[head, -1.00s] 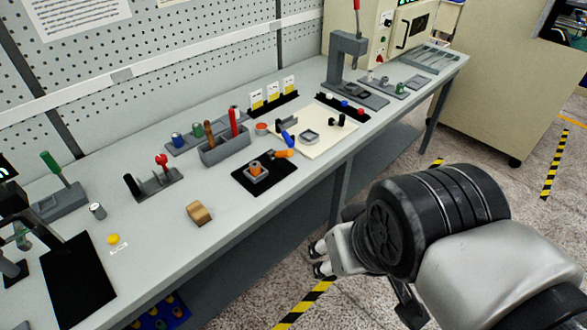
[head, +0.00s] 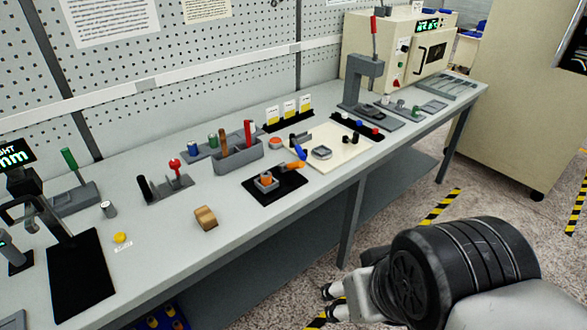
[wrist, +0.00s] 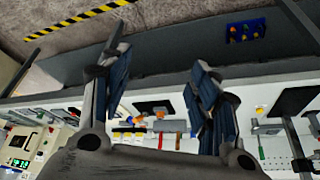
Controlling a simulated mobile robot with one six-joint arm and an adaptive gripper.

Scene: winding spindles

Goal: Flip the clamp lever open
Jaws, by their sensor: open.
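A small grey fixture (head: 266,182) with an orange top stands on a black mat (head: 275,197) on the bench. An orange lever-like handle (head: 292,166) lies at its right, toward a cream board (head: 335,160). A blue handle (head: 299,149) stands tilted at that board's left edge. I cannot tell for sure which of these is the clamp lever. My gripper (head: 328,301) is off the bench's front edge, apart from everything. In the wrist view my gripper (wrist: 155,75) has its fingers spread with nothing between them; the orange handle (wrist: 139,118) shows small beyond.
A grey bin (head: 238,157) with upright tools and a wooden block (head: 206,218) are near the fixture. A red-knobbed stand (head: 175,180) is left, a grey press (head: 362,85) at the back right. Bare bench (head: 235,240) lies in front. The floor between arm and bench is free.

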